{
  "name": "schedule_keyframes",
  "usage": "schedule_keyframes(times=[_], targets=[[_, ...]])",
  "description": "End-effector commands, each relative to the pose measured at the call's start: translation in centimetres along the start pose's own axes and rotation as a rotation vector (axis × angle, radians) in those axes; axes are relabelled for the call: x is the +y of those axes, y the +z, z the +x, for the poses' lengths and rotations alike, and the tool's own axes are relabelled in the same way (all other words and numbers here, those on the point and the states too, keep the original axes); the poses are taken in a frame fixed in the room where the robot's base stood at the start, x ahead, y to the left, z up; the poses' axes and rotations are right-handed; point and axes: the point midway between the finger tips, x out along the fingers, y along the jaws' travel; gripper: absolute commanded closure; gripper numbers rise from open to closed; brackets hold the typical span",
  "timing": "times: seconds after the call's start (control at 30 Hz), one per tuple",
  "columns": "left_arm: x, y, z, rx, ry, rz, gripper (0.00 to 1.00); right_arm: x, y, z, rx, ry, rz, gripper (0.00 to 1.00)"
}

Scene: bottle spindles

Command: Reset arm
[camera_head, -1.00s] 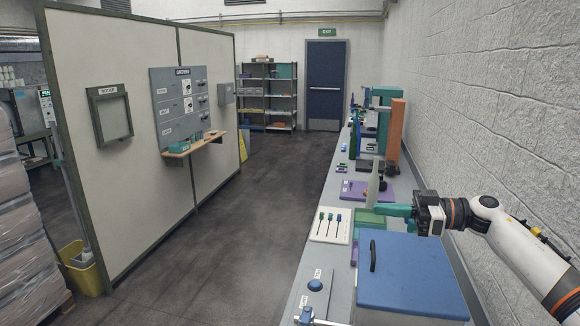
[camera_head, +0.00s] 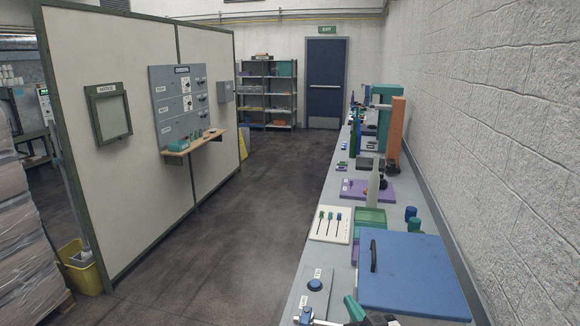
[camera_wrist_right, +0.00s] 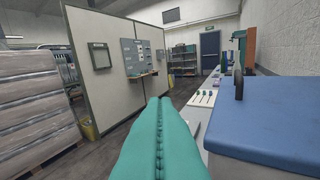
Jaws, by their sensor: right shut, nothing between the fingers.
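My right gripper (camera_head: 355,309) is at the bottom edge of the head view, low beside the front of the bench. Its green fingers (camera_wrist_right: 158,140) are pressed together along one seam in the right wrist view, with nothing between them. It is near the blue-lidded box (camera_head: 415,268), which also shows at the right of the wrist view (camera_wrist_right: 265,115). Most of the right arm is out of the head view. My left gripper is not in view.
The long grey bench (camera_head: 317,262) runs along the right wall. It carries a white board with several coloured spindles (camera_head: 331,222), a green tray (camera_head: 370,217), a purple board (camera_head: 357,190) and an orange upright block (camera_head: 395,130). The floor (camera_head: 230,250) to the left is clear.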

Motion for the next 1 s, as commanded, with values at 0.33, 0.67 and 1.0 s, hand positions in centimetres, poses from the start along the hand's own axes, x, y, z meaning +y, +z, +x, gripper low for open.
schedule_keyframes(times=[0.33,0.67,1.0], targets=[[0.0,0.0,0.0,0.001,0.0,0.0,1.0,-1.2,-12.9,-18.1,0.717,-0.27,-0.018,1.0],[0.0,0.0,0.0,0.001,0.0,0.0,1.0,0.1,-15.7,-28.7,1.08,-0.241,-0.036,1.0],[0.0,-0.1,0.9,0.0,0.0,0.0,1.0,0.3,-20.5,-32.1,1.243,-0.199,-0.041,1.0]])
